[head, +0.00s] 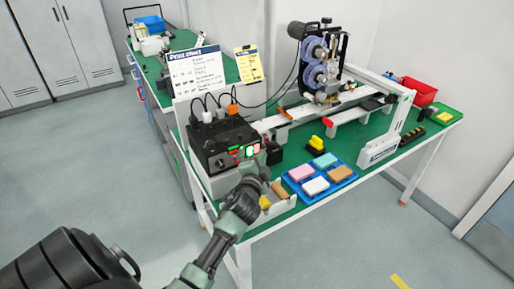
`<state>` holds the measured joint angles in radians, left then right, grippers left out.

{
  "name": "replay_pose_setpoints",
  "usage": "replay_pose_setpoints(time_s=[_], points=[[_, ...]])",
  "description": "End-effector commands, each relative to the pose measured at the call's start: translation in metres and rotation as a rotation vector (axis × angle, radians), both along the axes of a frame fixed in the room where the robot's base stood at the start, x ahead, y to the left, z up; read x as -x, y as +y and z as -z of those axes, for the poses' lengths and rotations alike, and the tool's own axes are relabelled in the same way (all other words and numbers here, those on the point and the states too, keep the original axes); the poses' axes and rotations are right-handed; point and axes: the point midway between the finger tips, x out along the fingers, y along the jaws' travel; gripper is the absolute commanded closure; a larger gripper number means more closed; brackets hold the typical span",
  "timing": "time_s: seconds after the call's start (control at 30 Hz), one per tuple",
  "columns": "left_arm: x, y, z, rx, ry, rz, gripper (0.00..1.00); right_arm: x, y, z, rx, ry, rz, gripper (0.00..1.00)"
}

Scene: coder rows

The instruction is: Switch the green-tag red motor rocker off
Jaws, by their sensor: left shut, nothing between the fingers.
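A black control box (218,138) stands at the table's left front corner. Its front face carries a round knob and small red and green parts. A rocker with red and bright green (250,151) sits near the right end of that face. The tags and the rocker's tilt are too small to tell. My left gripper (261,160) is shut and empty, just in front of the right end of the box, close to the rocker. I cannot tell whether it touches. My right gripper is not in view.
A coder machine (322,65) stands behind. Cables rise from the box, with signs behind it.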

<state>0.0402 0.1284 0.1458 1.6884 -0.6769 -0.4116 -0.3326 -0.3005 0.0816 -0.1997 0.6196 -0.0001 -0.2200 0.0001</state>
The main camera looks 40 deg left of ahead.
Motion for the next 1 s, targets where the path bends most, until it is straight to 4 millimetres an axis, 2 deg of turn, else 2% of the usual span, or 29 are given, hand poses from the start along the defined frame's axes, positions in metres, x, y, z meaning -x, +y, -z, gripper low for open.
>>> replay_pose_setpoints(time_s=[1.0], points=[[-0.0033,0.0081,-0.0017,0.0,0.0,0.0,1.0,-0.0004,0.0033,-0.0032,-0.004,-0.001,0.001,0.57]])
